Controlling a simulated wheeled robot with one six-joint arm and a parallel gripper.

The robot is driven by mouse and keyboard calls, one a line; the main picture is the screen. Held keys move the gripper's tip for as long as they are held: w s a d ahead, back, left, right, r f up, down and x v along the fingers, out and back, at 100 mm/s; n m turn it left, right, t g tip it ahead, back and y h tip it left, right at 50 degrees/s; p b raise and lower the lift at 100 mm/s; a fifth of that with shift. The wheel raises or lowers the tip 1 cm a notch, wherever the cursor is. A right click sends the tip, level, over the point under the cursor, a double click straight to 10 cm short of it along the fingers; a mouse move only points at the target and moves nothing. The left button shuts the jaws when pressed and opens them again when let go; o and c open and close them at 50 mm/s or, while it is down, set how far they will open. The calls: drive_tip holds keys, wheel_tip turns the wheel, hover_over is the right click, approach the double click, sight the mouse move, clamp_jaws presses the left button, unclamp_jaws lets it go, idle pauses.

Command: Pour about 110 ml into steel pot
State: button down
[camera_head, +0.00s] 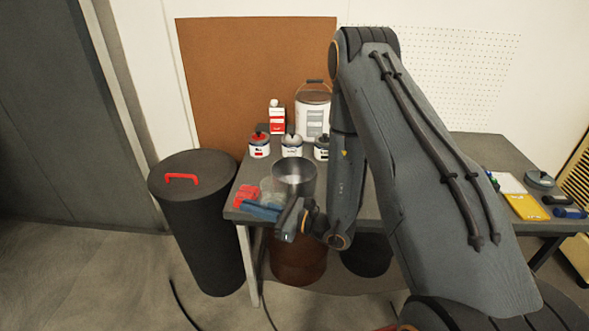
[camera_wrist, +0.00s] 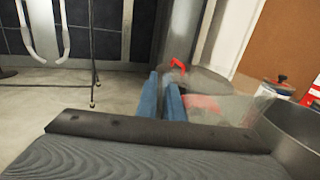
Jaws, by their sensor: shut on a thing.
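The steel pot (camera_head: 295,178) stands upright on the near-left part of the table; its dark rim and wall also show at the right edge of the wrist view (camera_wrist: 292,137). My gripper (camera_head: 255,209), with blue fingers, is shut on a clear container (camera_head: 270,191) just left of the pot. In the wrist view the fingers (camera_wrist: 166,93) are close together and the clear container (camera_wrist: 232,107) reaches right toward the pot rim. A red part (camera_head: 246,194) shows by the fingertips. The container's contents, and whether any liquid is flowing, cannot be made out.
Several small tins (camera_head: 291,147), a red-and-white carton (camera_head: 277,118) and a white pail (camera_head: 312,115) stand behind the pot. A dark bin (camera_head: 197,220) with a red handle is left of the table (camera_head: 243,219). My arm hides the table's middle.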

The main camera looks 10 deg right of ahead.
drive_tip(key=w+d+r+m+p, duration=0.1)
drive_tip(key=r+m, duration=0.1)
drive_tip(key=r, duration=0.1)
drive_tip(key=w+d+r+m+p, duration=0.1)
drive_tip(key=w+r+m+p, duration=0.1)
drive_tip(key=r, duration=0.2)
drive_tip(key=w+d+r+m+p, duration=0.1)
drive_tip(key=r+m+p, duration=0.1)
drive_tip(key=r+m, duration=0.1)
drive_tip(key=shift+w+d+r+t, duration=0.25)
drive_tip(key=shift+w+r+t, duration=0.15)
drive_tip(key=shift+r, duration=0.1)
drive_tip(key=shift+w+d+r+m+p, duration=0.3)
drive_tip(key=shift+r+m, duration=0.1)
drive_tip(key=shift+m, duration=0.35)
drive_tip(key=shift+w+d+r+m+p, duration=0.2)
drive_tip(key=shift+w+r+m+p, duration=0.15)
drive_tip(key=shift+m, duration=0.4)
drive_tip(key=shift+w+d+m, duration=0.25)
drive_tip(key=shift+m, duration=0.4)
drive_tip(key=shift+w+d+m, duration=0.2)
drive_tip(key=shift+w+m, duration=0.05)
drive_tip(key=shift+m, duration=0.4)
drive_tip(key=shift+w+d+r+m, duration=0.45)
drive_tip(key=shift+r+m, duration=0.25)
drive_tip(key=shift+m, duration=0.2)
drive_tip(key=shift+w+d+f+m, duration=0.25)
drive_tip(key=shift+w+d+m, duration=0.4)
drive_tip(key=shift+w+m, duration=0.25)
